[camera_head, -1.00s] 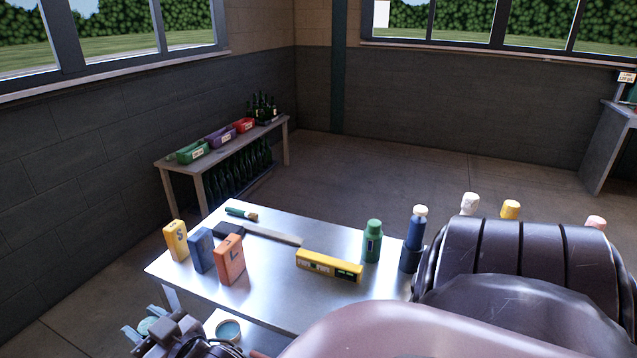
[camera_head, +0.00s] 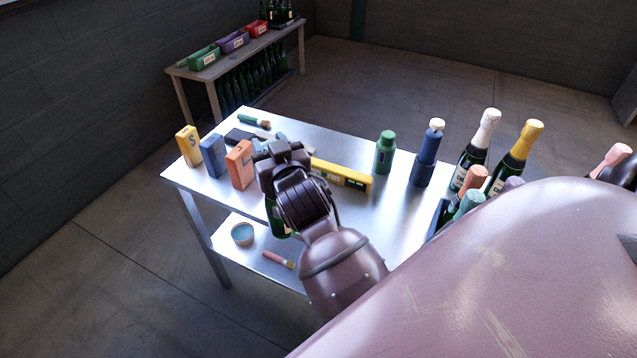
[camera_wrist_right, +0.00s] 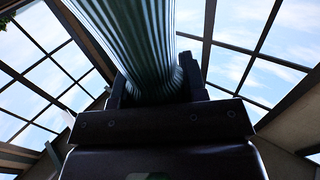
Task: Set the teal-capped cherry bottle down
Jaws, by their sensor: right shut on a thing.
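My right gripper (camera_head: 276,150) is over the front part of the steel table (camera_head: 400,215), close to the orange block. In the right wrist view its jaws (camera_wrist_right: 155,90) are shut on a green-teal bottle surface (camera_wrist_right: 130,35) with streaked reflections, which runs up out of the picture. I take this to be the teal-capped cherry bottle; its cap and label are not clear. A dark green glass part (camera_head: 277,218) shows beside my wrist at the table's front edge; I cannot tell whether it belongs to the held bottle. My left gripper is not in view.
Yellow (camera_head: 189,146), blue (camera_head: 212,157) and orange (camera_head: 240,165) blocks stand left. A yellow level (camera_head: 345,175), green jar (camera_head: 385,152) and dark blue bottle (camera_head: 427,155) are right of my gripper. Capped bottles (camera_head: 480,140) crowd the right. A tin (camera_head: 242,234) sits on the lower shelf.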

